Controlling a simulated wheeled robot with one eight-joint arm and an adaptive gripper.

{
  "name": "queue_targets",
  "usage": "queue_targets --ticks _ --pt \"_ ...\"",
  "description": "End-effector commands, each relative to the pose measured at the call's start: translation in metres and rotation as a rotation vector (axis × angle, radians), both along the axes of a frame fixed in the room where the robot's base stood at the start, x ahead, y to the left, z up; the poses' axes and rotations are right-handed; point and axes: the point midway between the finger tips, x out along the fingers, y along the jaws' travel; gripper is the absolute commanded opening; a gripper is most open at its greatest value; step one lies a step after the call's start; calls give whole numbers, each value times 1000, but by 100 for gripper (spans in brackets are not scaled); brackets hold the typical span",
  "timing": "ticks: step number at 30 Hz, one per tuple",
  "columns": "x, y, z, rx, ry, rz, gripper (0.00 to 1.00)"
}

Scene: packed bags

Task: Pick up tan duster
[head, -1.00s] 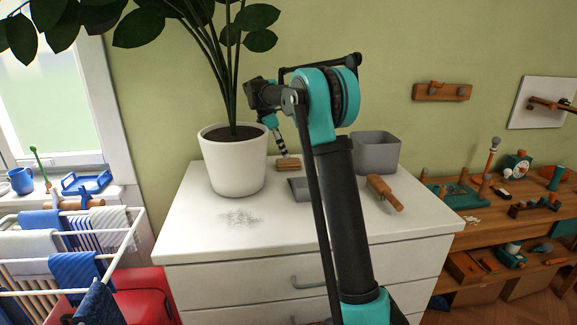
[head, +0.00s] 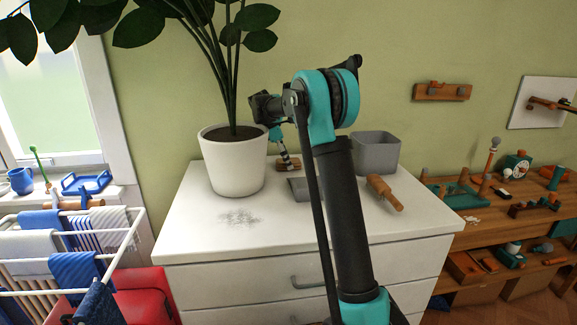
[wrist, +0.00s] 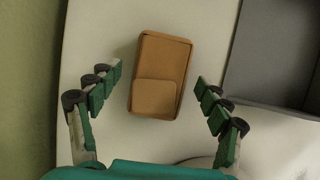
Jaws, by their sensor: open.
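The tan duster, a small brown rectangular block with a raised lighter panel (wrist: 160,75), lies on the white dresser top between the plant pot and the grey bin. In the head view the duster (head: 290,168) is partly hidden behind my gripper (head: 285,158). In the wrist view my gripper (wrist: 159,73) is open, with one finger on each side of the duster. Gaps show between both fingers and the block, and nothing is held.
A white plant pot (head: 235,165) stands close left of my gripper. A grey bin (head: 377,155) is to the right. A grey dustpan-like piece (head: 300,190) and a wooden-handled brush (head: 384,193) lie in front. The dresser's (head: 210,225) front left holds only a grey smudge.

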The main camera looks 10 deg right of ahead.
Motion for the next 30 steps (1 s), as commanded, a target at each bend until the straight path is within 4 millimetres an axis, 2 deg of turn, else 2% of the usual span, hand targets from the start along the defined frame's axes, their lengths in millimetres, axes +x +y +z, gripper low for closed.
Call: queue_targets --ticks 13,26,30 --pt "0 0 -2 0 0 0 78" --pt "0 0 -2 0 0 0 24" --pt "0 0 -2 0 0 0 24"
